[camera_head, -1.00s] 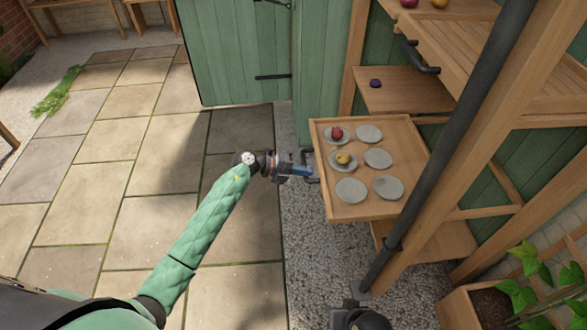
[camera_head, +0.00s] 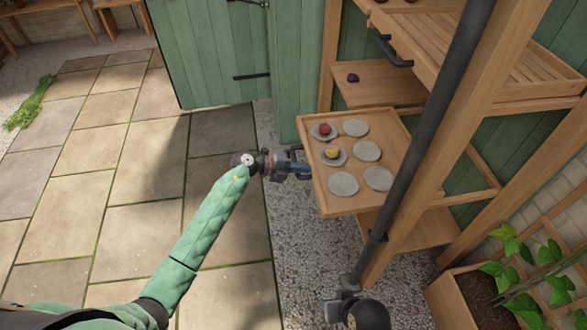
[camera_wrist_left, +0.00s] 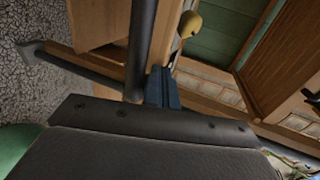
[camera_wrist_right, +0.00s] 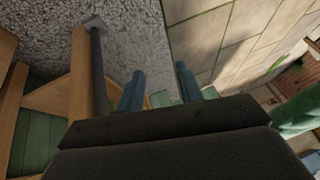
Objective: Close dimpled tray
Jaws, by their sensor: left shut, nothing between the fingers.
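The dimpled tray (camera_head: 322,196) is a wooden pull-out with several round grey dimples, standing out of the wooden rack. A red piece (camera_head: 324,130) and a yellow piece (camera_head: 332,152) lie in two dimples on its left side. My left gripper (camera_head: 301,170) is at the tray's left front edge, by its dark handle. In the left wrist view the shut blue fingers (camera_wrist_left: 162,88) are beside the dark handle bar (camera_wrist_left: 141,45); contact cannot be told for sure. My right gripper (camera_head: 350,312) is low near the rack post; its fingers (camera_wrist_right: 160,88) are apart and empty.
A dark post (camera_head: 425,130) stands in front of the rack. Above is a slatted tray (camera_head: 450,60) with a dark handle (camera_head: 392,50). A shelf (camera_head: 385,90) holds a small purple piece (camera_head: 352,78). A planter (camera_head: 450,300) stands at lower right. Paving at left is free.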

